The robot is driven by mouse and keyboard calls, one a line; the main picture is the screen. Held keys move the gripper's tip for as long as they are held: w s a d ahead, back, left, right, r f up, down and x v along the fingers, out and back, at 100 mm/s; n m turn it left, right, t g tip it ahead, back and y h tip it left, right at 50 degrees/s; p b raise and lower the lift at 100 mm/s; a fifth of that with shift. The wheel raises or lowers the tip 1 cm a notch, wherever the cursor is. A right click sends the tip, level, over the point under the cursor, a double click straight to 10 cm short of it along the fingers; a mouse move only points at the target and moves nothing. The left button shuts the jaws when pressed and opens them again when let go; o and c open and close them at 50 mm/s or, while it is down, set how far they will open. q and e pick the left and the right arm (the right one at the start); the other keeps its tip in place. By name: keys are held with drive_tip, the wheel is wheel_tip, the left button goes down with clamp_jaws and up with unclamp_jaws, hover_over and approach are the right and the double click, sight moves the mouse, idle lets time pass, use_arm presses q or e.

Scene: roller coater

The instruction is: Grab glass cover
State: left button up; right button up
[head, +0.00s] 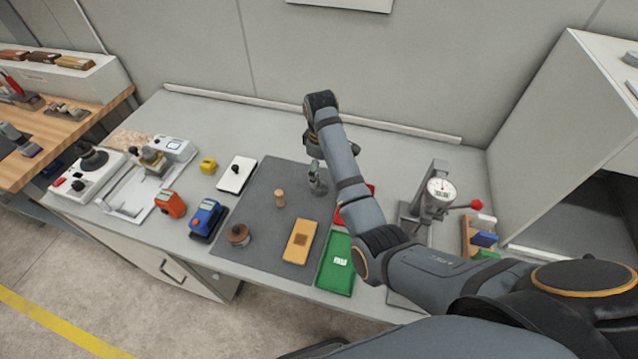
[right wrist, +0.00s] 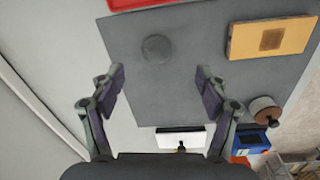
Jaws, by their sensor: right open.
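A round, grey, see-through piece (right wrist: 157,48), which looks like the glass cover, sits on the dark grey mat (right wrist: 130,30) in the right wrist view. It lies beyond the fingertips, near the middle line between them, with a gap. My right gripper (right wrist: 159,78) is open and empty above the mat. In the head view my right gripper (head: 318,186) points down over the mat's right side, and I cannot make out the cover there. My left gripper does not show.
On the mat (head: 262,258) stand a wooden peg (head: 279,197), a brown round jar (head: 239,235) and an orange block (head: 299,241). A white plate (head: 237,175) is at left.

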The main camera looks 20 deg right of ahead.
sight(320, 186)
drive_tip(key=f, duration=0.2)
drive_tip(key=shift+w+d+f, duration=0.15)
drive_tip(key=shift+d+f, duration=0.1)
drive_tip(key=shift+f, duration=0.15)
drive_tip(key=shift+w+f+p, duration=0.45)
drive_tip(key=shift+w+f, duration=0.05)
drive_tip(key=shift+f, duration=0.35)
drive_tip(key=shift+a+f+p, duration=0.3)
drive_tip(key=shift+f+p, duration=0.05)
drive_tip(key=shift+f, duration=0.2)
wheel_tip(320, 186, down, 3)
drive_tip(key=shift+w+f, duration=0.1)
drive_tip(key=shift+w, duration=0.05)
drive_tip(key=shift+f, duration=0.1)
drive_tip(key=c, duration=1.2)
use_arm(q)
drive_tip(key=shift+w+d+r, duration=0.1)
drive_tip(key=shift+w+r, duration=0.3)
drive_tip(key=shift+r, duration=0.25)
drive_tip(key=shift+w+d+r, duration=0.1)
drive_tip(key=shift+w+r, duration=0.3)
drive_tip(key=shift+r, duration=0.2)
use_arm(e)
drive_tip(key=shift+c, duration=0.2)
use_arm(q)
drive_tip(key=shift+p, duration=0.3)
